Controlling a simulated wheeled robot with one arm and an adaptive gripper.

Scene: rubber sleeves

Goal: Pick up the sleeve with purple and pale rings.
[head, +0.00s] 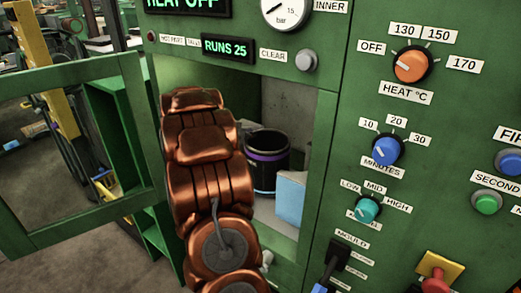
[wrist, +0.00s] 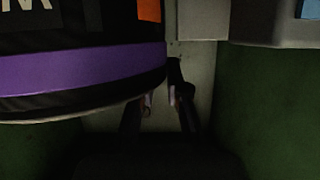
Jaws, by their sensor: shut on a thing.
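The dark sleeve (head: 262,157) with a purple ring and a pale bluish lower ring stands inside the green machine's open chamber in the head view. In the wrist view the sleeve (wrist: 80,72) fills the upper left, with its purple band, a pale edge and an orange patch. My gripper (wrist: 162,98) is at the sleeve's right-hand edge in the wrist view, its dark fingers close together and shut on the sleeve. The exact contact is dark and partly hidden. In the head view my copper-coloured arm hides the gripper.
A light blue block (head: 291,197) stands right of the sleeve, close to the chamber's right side. The open green door (head: 75,150) is on the left. A panel with knobs, such as the orange heat knob (head: 411,67), is on the right. Green walls flank the gripper closely.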

